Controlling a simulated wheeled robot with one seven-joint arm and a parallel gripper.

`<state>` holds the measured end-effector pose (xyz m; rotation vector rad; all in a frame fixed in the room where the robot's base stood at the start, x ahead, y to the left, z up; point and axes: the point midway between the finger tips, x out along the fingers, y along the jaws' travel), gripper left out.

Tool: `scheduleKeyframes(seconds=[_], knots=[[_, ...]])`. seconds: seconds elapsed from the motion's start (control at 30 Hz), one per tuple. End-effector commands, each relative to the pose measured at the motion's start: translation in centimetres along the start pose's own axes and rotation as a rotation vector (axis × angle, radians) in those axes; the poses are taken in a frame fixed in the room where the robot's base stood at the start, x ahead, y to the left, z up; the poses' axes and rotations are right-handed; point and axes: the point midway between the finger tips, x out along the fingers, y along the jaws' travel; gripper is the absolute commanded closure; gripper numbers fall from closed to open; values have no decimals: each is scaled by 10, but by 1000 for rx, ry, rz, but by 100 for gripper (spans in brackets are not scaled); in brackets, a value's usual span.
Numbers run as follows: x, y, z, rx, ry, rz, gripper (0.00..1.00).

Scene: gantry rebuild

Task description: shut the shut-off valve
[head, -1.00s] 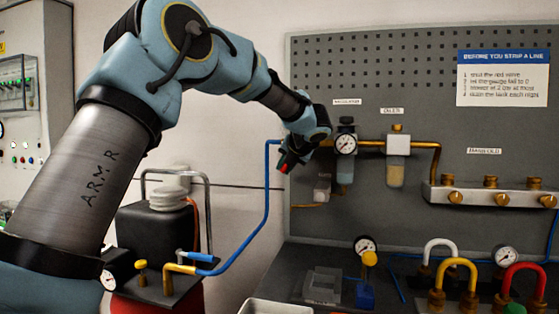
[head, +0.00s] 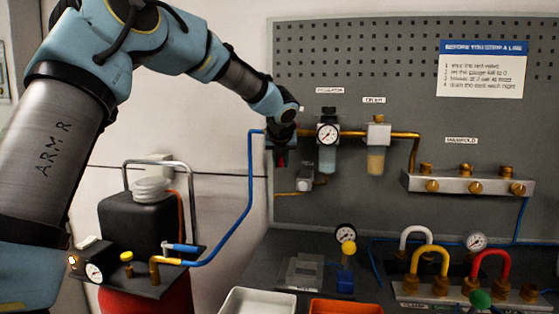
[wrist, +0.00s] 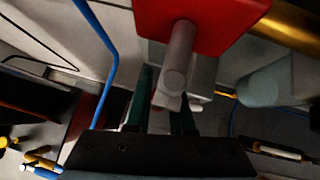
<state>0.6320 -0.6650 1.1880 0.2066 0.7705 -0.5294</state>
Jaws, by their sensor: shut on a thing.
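The shut-off valve shows in the wrist view as a red square part (wrist: 195,22) with a grey round rod (wrist: 178,58) standing out from it. My gripper (wrist: 165,103) has its dark green fingers on either side of a pale grey piece by the rod's end and is shut on it. The exact contact is partly hidden by the rod. In the head view my gripper (head: 283,148) is at the left end of the brass pipe, beside the blue hose, and hides most of the valve. A little red shows there below my wrist.
The regulator gauge (head: 327,134) and oiler (head: 377,145) sit close to the right on the brass pipe (head: 405,136). The blue hose (head: 248,200) runs down to the black-topped compressor (head: 140,222). A white tray (head: 258,301) and an orange tray (head: 345,307) stand at the front.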

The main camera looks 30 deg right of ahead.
Motion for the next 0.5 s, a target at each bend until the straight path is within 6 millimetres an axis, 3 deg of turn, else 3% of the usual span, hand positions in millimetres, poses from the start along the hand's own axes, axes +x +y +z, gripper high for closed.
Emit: scheduleKeyframes(seconds=[0.33,0.37,0.5], knots=[[0,-2,-2,-4,3,-5,100],[0,-2,-2,-3,3,-5,76],[0,-2,-1,-3,2,-4,61]])
